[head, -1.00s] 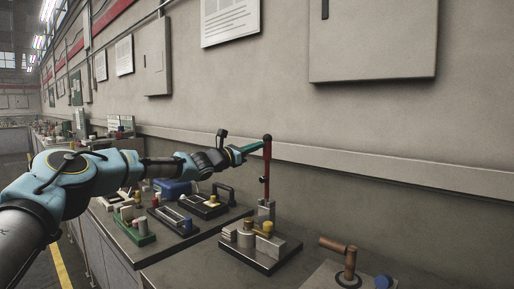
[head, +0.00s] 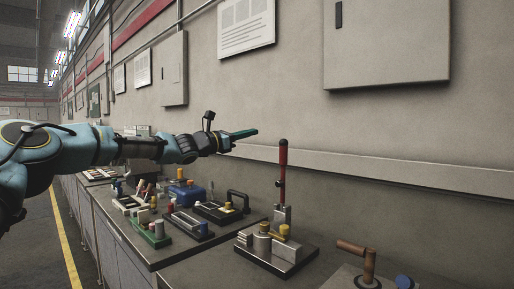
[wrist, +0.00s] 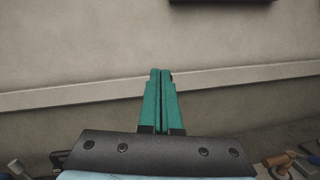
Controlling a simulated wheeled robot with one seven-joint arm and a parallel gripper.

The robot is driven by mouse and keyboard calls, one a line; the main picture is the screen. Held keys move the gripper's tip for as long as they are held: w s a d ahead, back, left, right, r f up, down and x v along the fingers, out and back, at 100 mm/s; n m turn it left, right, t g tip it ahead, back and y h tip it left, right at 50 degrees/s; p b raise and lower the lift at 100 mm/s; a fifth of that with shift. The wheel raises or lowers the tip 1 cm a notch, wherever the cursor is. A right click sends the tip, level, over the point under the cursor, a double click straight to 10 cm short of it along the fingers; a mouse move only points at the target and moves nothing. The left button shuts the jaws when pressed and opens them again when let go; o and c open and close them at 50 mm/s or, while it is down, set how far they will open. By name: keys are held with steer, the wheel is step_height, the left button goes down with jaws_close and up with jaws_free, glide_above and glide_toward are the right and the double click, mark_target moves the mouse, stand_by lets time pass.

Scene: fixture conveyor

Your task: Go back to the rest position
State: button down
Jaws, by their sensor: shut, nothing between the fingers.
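My gripper (head: 243,135) is at the end of my outstretched arm, in the air above the bench and in front of the wall. Its green fingers are closed together with nothing between them, as the wrist view also shows (wrist: 160,102). A red upright lever (head: 283,165) stands on a base with metal blocks and a yellow knob (head: 283,230), to the right of and below my gripper. The gripper and the lever are apart.
Several fixtures stand on the bench below my arm, among them a blue box (head: 187,193), a green-based fixture (head: 150,234) and a black handle (head: 238,200). A brown-handled fixture (head: 360,255) is at the lower right. A wall cabinet (head: 386,45) hangs above. The air around the gripper is clear.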

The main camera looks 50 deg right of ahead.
steer(key=shift+a+r, duration=0.35)
steer(key=shift+f, duration=0.1)
steer(key=a+f+m+t+y, duration=0.3)
steer(key=a+f+m+y, duration=0.6)
steer(key=a+f, duration=1)
steer(key=w+a+f+m+t+y, duration=0.1)
steer(key=a+f+y, duration=0.15)
steer(key=a, duration=0.45)
steer(key=w+a+f+m+y, duration=0.1)
steer(key=w+a+f, duration=0.1)
steer(key=a+f, duration=0.35)
steer(key=w+a+f+m+t+y, duration=0.1)
steer(key=a+f+m+y, duration=0.1)
steer(key=a, duration=0.7)
steer(key=s+a+f+m+y, duration=0.1)
steer(key=s+a, duration=0.3)
steer(key=a, duration=1)
steer(key=s+a+f+m+y, duration=0.1)
steer(key=s+a+y, duration=0.3)
steer(key=a, duration=1.1)
steer(key=shift+s+a+f+t, duration=0.25)
steer(key=shift+s+f+t, duration=0.15)
steer(key=shift+s, duration=0.1)
